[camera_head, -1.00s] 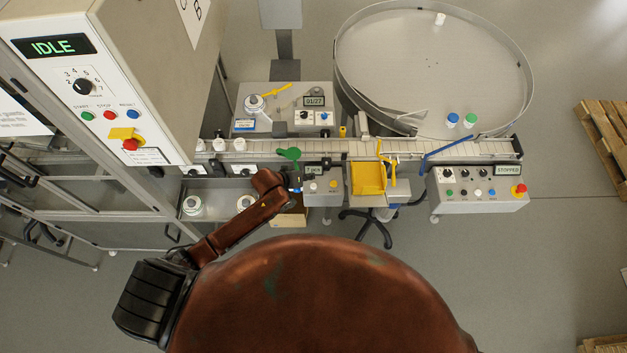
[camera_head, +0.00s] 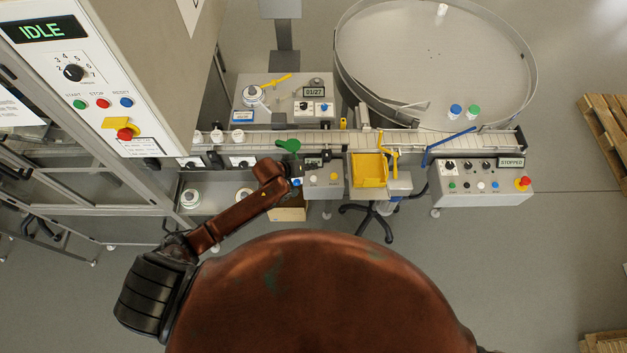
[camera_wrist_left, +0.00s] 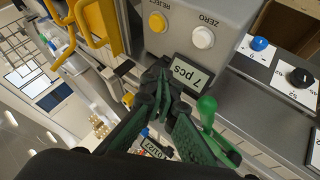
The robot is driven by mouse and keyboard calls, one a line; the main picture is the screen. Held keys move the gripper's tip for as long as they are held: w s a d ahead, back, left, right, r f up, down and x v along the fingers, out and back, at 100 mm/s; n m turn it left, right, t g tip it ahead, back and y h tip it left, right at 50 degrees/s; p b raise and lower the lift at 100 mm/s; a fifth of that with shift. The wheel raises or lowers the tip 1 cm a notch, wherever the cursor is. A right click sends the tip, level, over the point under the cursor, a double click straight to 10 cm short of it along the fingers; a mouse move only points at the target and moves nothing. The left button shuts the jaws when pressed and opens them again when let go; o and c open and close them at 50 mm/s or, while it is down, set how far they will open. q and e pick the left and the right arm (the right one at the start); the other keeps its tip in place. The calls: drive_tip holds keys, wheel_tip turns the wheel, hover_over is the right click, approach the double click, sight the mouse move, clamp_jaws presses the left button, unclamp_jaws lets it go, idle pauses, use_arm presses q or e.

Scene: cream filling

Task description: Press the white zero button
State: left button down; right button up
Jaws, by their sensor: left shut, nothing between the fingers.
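The white zero button (camera_wrist_left: 203,37) sits under the label ZERO on a grey box (camera_wrist_left: 235,20) in the left wrist view. It also shows on the small box in the head view (camera_head: 312,178). The box's display (camera_wrist_left: 187,72) reads 7 pcs. My left gripper (camera_wrist_left: 162,82) has dark green fingers, shut and empty, near the display's edge and apart from the zero button. In the head view my left arm reaches the left side of the box; the fingertips are hard to make out there. My right gripper is not in view.
A yellow reject button (camera_wrist_left: 157,22) sits beside the zero button. A green lever (camera_wrist_left: 207,110) stands close to my fingers. A blue button (camera_wrist_left: 259,43) and black knob (camera_wrist_left: 301,77) are on a neighbouring panel. A yellow tray (camera_head: 369,170) and conveyor (camera_head: 460,145) are nearby.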

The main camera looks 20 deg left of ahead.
sight(312, 179)
use_arm(q)
wheel_tip(312, 179, down, 4)
drive_tip(key=b, duration=0.3)
drive_tip(key=shift+r, duration=0.1)
drive_tip(key=shift+f+b, duration=0.6)
drive_tip(key=shift+f, duration=0.45)
drive_tip(key=shift+f, duration=0.1)
drive_tip(key=shift+f, duration=0.3)
drive_tip(key=shift+f, duration=0.6)
idle(1.1)
drive_tip(key=shift+r, duration=0.1)
drive_tip(key=shift+r+p, duration=0.9)
drive_tip(key=shift+p, duration=0.2)
